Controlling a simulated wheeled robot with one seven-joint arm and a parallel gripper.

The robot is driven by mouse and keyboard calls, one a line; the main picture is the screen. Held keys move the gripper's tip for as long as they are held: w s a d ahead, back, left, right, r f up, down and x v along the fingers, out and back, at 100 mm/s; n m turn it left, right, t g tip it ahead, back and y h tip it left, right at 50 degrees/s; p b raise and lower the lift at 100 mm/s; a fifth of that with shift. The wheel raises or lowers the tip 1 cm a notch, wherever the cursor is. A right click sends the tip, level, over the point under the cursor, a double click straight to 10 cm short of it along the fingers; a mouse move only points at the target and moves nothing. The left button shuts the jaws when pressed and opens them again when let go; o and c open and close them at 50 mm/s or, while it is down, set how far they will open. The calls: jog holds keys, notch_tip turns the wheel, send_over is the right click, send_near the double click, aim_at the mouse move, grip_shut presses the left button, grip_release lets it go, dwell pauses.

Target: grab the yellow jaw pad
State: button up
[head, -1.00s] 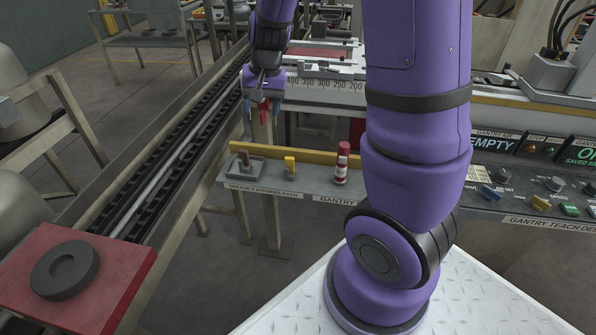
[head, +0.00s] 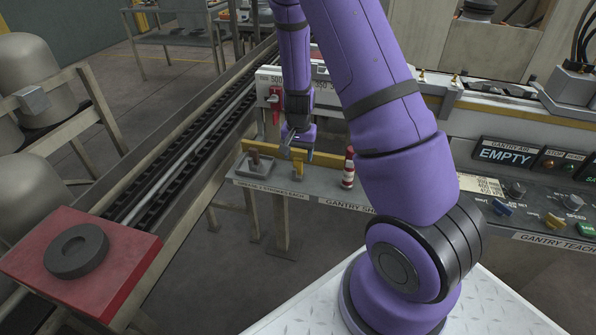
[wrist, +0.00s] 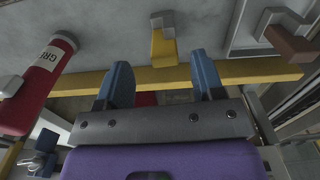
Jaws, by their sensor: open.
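The yellow jaw pad (head: 299,170) stands on the narrow grey shelf (head: 330,190). In the wrist view the yellow jaw pad (wrist: 163,45) has a grey block at its far end and lies ahead of the fingertips, roughly between their lines. My gripper (head: 297,150) is just above and behind the pad in the head view, partly covering its surroundings. In the wrist view my gripper (wrist: 160,75) is open, with two blue fingers apart and nothing between them. I cannot tell the exact height gap to the pad.
A red bottle (head: 348,168) with a white label stands right of the pad; it also shows in the wrist view (wrist: 40,80). A grey tray (head: 250,168) with a brown block (wrist: 290,43) is on the left. A yellow rail (wrist: 230,73) runs along the shelf's back edge.

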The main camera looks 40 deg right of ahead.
aim_at(297, 160)
jog(key=shift+w+a+f, duration=0.1)
jog(key=shift+w+f, duration=0.05)
jog(key=shift+f, duration=1.35)
jog(key=shift+w+f, duration=0.1)
jog(key=shift+f, duration=1.4)
jog(key=c, duration=1)
